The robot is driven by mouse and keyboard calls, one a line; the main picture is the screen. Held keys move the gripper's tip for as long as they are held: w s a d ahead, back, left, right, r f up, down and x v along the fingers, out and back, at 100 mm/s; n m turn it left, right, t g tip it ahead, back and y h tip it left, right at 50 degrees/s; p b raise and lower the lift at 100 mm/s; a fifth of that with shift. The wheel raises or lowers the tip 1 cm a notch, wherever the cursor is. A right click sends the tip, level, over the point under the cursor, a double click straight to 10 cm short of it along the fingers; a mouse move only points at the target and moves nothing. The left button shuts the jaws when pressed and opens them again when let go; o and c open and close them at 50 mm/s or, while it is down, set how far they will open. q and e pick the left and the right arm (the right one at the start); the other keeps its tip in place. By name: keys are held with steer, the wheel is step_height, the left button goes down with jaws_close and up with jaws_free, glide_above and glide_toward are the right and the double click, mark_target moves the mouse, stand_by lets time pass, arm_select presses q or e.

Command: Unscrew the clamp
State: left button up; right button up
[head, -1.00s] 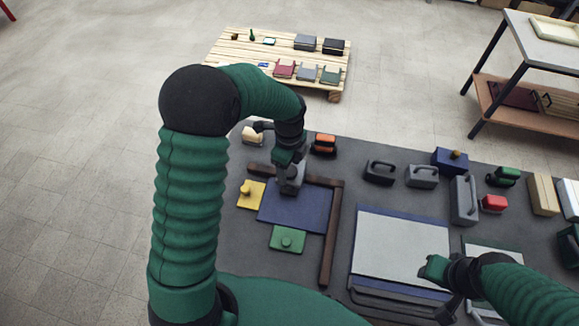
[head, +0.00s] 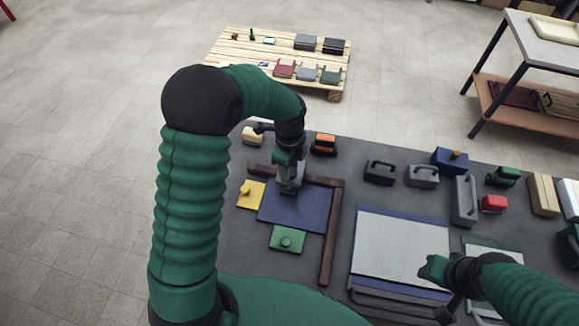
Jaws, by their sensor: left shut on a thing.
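My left gripper (head: 290,187) points down at the back edge of a blue panel (head: 298,213) lying on the dark table. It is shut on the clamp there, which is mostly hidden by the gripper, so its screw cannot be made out. A brown L-shaped fence (head: 332,230) runs along the panel's back and right sides. My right gripper (head: 440,284) is at the lower right, beside a pale grey board; its fingers are too unclear to tell their opening.
A yellow block with a knob (head: 251,194) and a green one (head: 287,240) adjoin the blue panel. An orange-black object (head: 324,145) stands behind the fence. Grey handled blocks (head: 422,176) and a pale grey board (head: 401,245) occupy the right. A pallet (head: 230,48) stands beyond.

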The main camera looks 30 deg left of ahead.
arm_select(q)
steer(key=shift+w+r, duration=0.1)
steer(key=shift+r, duration=0.05)
steer(key=n+p, duration=0.1)
steer(key=n, duration=0.2)
steer(key=shift+r+n+p, duration=0.1)
steer(key=shift+n+p, duration=0.2)
steer(key=shift+p, duration=0.05)
steer(key=n+p, duration=0.1)
steer(key=n, duration=0.2)
steer(key=shift+n, duration=0.3)
steer(key=n+p, duration=0.1)
steer(key=n, duration=0.3)
steer(key=shift+w+n, duration=0.1)
steer(key=shift+n, duration=0.2)
steer(key=n+p, duration=0.1)
steer(key=n, duration=0.3)
steer(key=shift+n, duration=0.3)
steer(key=n+p, duration=0.1)
steer(key=n, duration=0.2)
steer(key=shift+n, duration=0.3)
steer(key=n+p, duration=0.1)
steer(key=n, duration=0.2)
steer(key=shift+w+n, duration=0.1)
steer(key=shift+n, duration=0.2)
steer(key=n+p, duration=0.2)
steer(key=n, duration=0.4)
steer(key=shift+a, duration=0.1)
steer(key=shift+n, duration=0.3)
